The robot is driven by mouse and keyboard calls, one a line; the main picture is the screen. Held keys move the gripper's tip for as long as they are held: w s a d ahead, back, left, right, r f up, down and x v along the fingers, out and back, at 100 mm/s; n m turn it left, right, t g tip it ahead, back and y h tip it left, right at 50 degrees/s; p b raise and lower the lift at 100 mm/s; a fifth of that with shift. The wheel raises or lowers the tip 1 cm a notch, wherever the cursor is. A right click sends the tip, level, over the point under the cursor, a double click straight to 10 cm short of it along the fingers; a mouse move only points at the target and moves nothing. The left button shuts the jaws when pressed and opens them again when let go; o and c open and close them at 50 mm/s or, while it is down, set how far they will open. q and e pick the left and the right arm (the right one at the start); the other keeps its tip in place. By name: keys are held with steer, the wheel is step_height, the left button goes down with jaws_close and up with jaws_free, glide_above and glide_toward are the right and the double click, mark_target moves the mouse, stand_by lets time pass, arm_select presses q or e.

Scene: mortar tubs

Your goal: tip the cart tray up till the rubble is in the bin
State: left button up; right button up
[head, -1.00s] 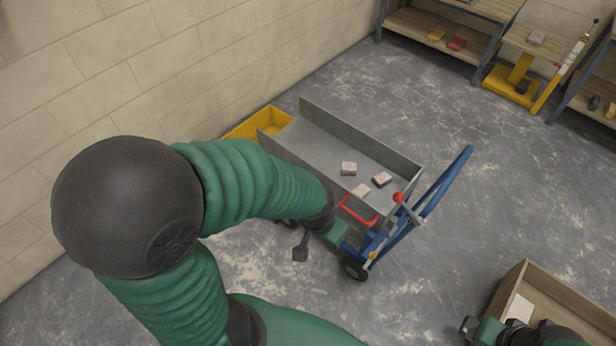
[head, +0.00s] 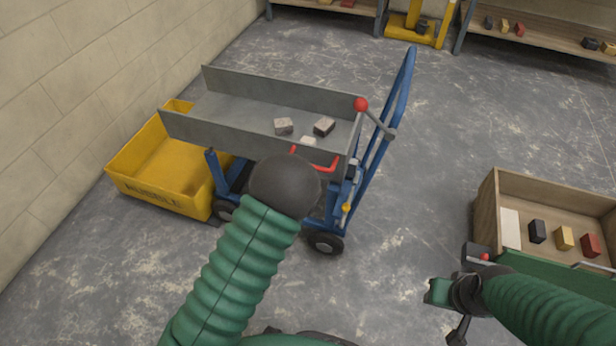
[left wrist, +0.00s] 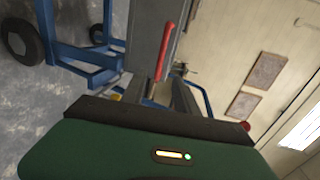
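The grey tray (head: 215,132) lies on the blue cart (head: 372,175) and looks about level. Three rubble pieces, (head: 283,126) among them, lie near its right end. The yellow bin (head: 150,195), marked RUBBLE, stands on the floor at the tray's left end, partly under it. A red handle (head: 326,164) is on the tray's right end; it shows in the left wrist view (left wrist: 166,50).
A red-knobbed lever (head: 361,104) rises at the cart's right end. A wooden box (head: 492,205) with several small blocks stands at the right. Shelves (head: 545,38) and a yellow lift (head: 412,28) are at the back. Floor right of the cart is clear.

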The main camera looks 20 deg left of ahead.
arm_select(q)
steer(key=b+x, duration=0.1)
steer(key=x, duration=0.4)
steer(key=b+x, duration=0.2)
steer(key=x, duration=0.3)
steer(key=b+x, duration=0.1)
steer(key=x, duration=0.5)
steer(key=shift+w+a+b, duration=0.1)
steer(key=shift+a+b, duration=0.15)
steer(key=shift+b, duration=0.1)
jaws_close()
steer(key=shift+f, duration=0.15)
